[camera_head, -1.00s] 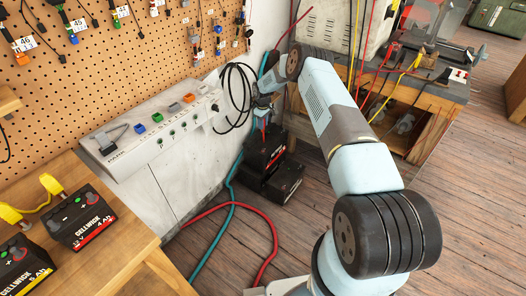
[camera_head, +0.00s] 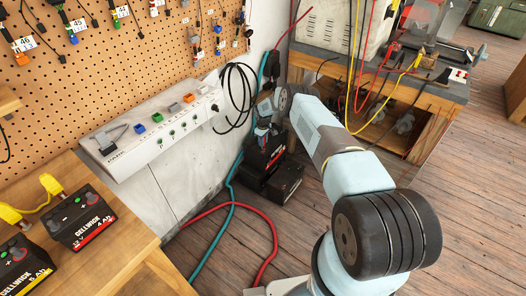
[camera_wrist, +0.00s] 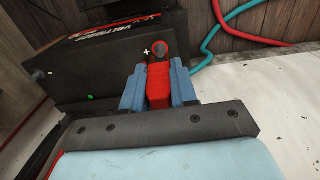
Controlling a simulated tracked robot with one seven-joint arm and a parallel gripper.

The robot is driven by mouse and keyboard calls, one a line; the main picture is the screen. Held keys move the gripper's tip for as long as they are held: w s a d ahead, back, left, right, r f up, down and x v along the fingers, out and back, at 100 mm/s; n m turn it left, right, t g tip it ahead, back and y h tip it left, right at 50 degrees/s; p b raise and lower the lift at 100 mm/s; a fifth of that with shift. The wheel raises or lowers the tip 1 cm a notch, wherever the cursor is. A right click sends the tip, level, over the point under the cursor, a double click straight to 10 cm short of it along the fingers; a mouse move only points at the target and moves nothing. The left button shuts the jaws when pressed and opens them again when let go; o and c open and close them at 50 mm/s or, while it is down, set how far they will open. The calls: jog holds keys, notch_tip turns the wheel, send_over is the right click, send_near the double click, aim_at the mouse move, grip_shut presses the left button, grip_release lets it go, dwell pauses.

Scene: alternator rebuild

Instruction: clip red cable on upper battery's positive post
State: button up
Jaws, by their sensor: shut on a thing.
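My gripper (camera_wrist: 158,92) has blue fingers shut on a red clip (camera_wrist: 158,84), the end of the red cable. The upper battery (camera_wrist: 95,60) is black with a red label band; it fills the upper left of the wrist view. The clip's front end is at the battery's edge, just right of a white plus mark, by a dark round post (camera_wrist: 160,46). I cannot tell whether the clip is around the post or only beside it.
The red cable (camera_head: 268,235) and a teal cable (camera_head: 229,195) run over the floor. A white charger panel (camera_head: 160,130) stands at the left, with a black cable coil (camera_head: 236,95) beside it. A workbench (camera_head: 430,95) stands at the right.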

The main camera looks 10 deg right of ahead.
jog(key=shift+f, duration=0.1)
dwell(0.3)
jog(key=shift+f, duration=1.05)
jog(key=o, duration=0.8)
jog(key=shift+o, duration=0.2)
jog(key=shift+r, duration=4.3)
